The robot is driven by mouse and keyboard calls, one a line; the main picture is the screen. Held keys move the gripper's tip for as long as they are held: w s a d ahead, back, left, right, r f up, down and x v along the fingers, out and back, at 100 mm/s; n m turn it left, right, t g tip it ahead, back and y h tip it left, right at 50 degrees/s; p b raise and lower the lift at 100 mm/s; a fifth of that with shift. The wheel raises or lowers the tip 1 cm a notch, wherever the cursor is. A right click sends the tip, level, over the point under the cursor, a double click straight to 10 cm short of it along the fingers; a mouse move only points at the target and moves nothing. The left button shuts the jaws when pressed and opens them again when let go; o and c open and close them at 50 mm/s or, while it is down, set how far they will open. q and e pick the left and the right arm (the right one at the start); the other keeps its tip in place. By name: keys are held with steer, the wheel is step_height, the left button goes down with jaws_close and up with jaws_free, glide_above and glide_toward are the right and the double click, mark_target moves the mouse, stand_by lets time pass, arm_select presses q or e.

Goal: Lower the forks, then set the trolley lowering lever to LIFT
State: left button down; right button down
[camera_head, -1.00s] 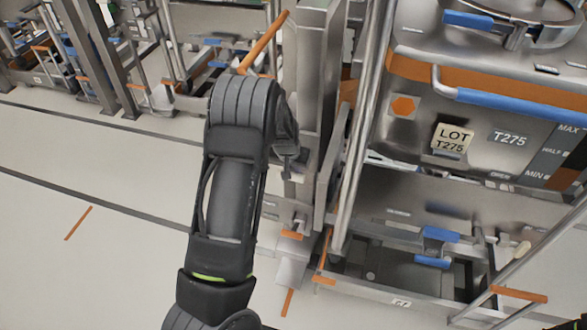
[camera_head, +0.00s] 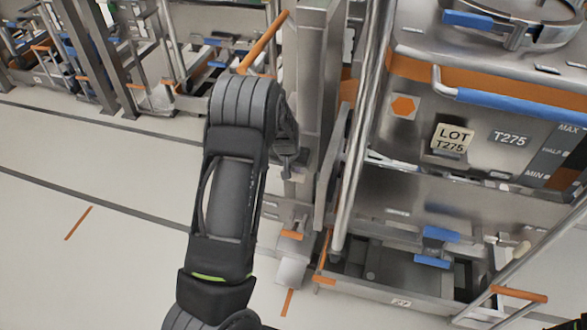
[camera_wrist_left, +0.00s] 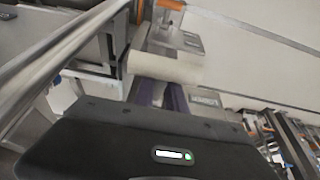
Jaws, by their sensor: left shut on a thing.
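My left arm reaches up in the head view, and its gripper (camera_head: 291,168) is small and partly hidden beside the steel mast (camera_head: 318,70). In the left wrist view my left gripper's purple fingers (camera_wrist_left: 160,94) are shut on a pale, bar-like piece (camera_wrist_left: 168,67), apparently the trolley lowering lever; its markings cannot be read. The steel bin (camera_head: 480,190), labelled LOT T275, stands right of the mast. The forks cannot be made out clearly.
An orange-ended handle (camera_head: 263,43) rises behind my left arm. A vertical steel tube (camera_head: 362,130) stands between the mast and the bin. A low steel frame with blue clamps (camera_head: 433,261) lies below the bin. Open floor (camera_head: 110,240) is at the left.

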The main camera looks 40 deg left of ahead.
arm_select(q)
steer(key=shift+s+a+f, duration=0.15)
steer(key=shift+s+f, duration=0.05)
steer(key=shift+s, duration=0.2)
steer(key=c, duration=1.4)
jaws_free()
steer(key=shift+r, duration=0.15)
steer(key=shift+c, duration=0.2)
steer(key=o, duration=1.4)
steer(key=shift+w+r, duration=0.1)
steer(key=shift+w, duration=0.15)
steer(key=shift+o, duration=0.2)
steer(key=shift+r, duration=0.1)
steer(key=v, duration=0.7)
steer(key=shift+s+r, duration=0.15)
steer(key=shift+r, duration=0.15)
steer(key=shift+c, duration=0.2)
